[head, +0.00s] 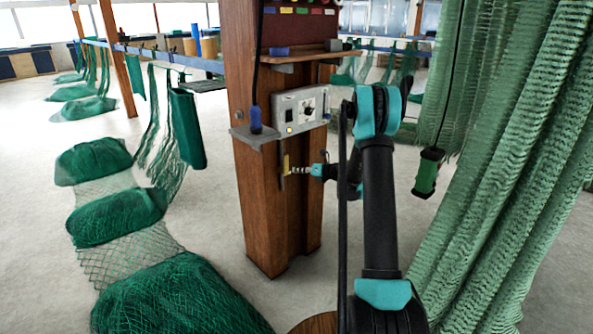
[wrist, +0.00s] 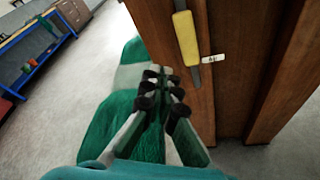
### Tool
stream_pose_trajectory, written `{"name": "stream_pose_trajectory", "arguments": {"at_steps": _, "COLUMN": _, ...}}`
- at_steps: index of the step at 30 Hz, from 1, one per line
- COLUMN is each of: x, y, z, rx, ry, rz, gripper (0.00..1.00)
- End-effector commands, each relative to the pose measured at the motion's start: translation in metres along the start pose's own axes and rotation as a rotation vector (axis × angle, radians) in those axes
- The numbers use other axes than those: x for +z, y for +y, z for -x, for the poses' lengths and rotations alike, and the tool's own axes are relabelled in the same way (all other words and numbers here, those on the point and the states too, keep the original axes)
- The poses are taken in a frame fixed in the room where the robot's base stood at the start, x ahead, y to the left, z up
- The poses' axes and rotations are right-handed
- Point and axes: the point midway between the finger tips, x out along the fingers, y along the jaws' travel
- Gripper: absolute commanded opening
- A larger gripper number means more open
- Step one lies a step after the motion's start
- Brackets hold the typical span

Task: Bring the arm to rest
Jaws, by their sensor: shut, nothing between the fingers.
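My arm (head: 380,205) reaches up from the bottom of the head view and bends over toward the wooden post. My gripper (head: 296,170) is in front of the lower part of the post, near a yellow-handled tool. In the wrist view my gripper (wrist: 166,78) points forward with its dark-padded fingers close together and nothing held. The yellow-handled tool (wrist: 186,38) hangs on the post just beyond and right of the fingertips, apart from them as far as I can tell.
The wooden post (head: 262,215) carries a grey control box (head: 299,109) and a small shelf with a blue-handled tool (head: 255,119). Green nets (head: 515,150) hang close on the right. Net heaps (head: 165,295) lie on the floor at left. Open floor lies between heaps and post.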

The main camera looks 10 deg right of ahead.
Motion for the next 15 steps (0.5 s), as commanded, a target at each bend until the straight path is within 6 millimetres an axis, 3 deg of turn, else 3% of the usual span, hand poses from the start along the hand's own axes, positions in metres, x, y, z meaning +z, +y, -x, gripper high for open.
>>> {"name": "stream_pose_trajectory", "arguments": {"at_steps": 5, "x": -0.002, "y": 0.014, "z": 0.007, "rx": -0.012, "ry": 0.03, "rz": 0.09, "gripper": 0.0}}
{"name": "stream_pose_trajectory", "arguments": {"at_steps": 15, "x": -0.033, "y": 0.093, "z": 0.067, "rx": -0.04, "ry": 0.27, "rz": 0.742, "gripper": 0.0}}
